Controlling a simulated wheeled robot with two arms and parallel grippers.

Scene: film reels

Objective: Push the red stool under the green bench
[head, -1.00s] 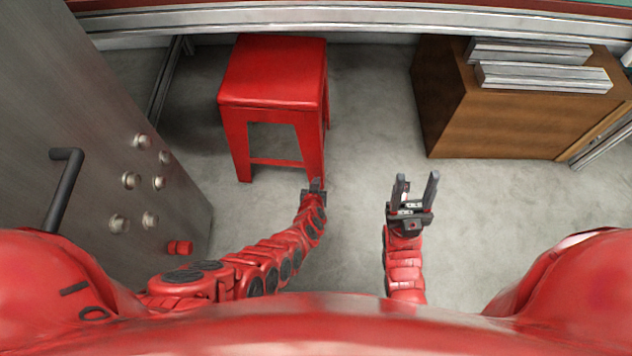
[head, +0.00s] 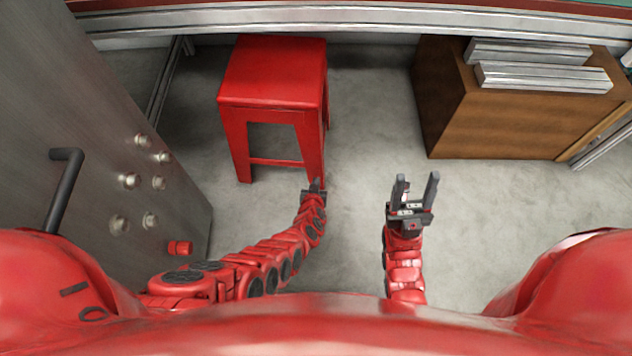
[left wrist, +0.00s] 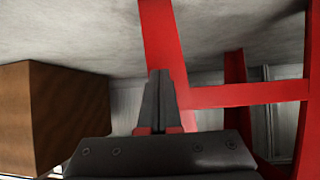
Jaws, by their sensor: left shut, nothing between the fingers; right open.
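The red stool (head: 273,75) stands upright on the grey floor, left of centre in the head view. Its back part lies close to or beneath the edge of the bench (head: 350,22), whose metal rail runs across the top, with a strip of green top at the upper right. My left gripper (head: 315,184) is shut and empty at the foot of the stool's front right leg. The left wrist view shows the closed fingers (left wrist: 157,95) in front of a red stool leg (left wrist: 165,45); contact is unclear. My right gripper (head: 418,190) is open and empty, over bare floor.
A brown wooden cabinet (head: 445,110) with metal bars (head: 540,77) on top stands at the right. A grey metal panel with a dark handle (head: 65,185) and several knobs stands at the left. The floor between stool and cabinet is clear.

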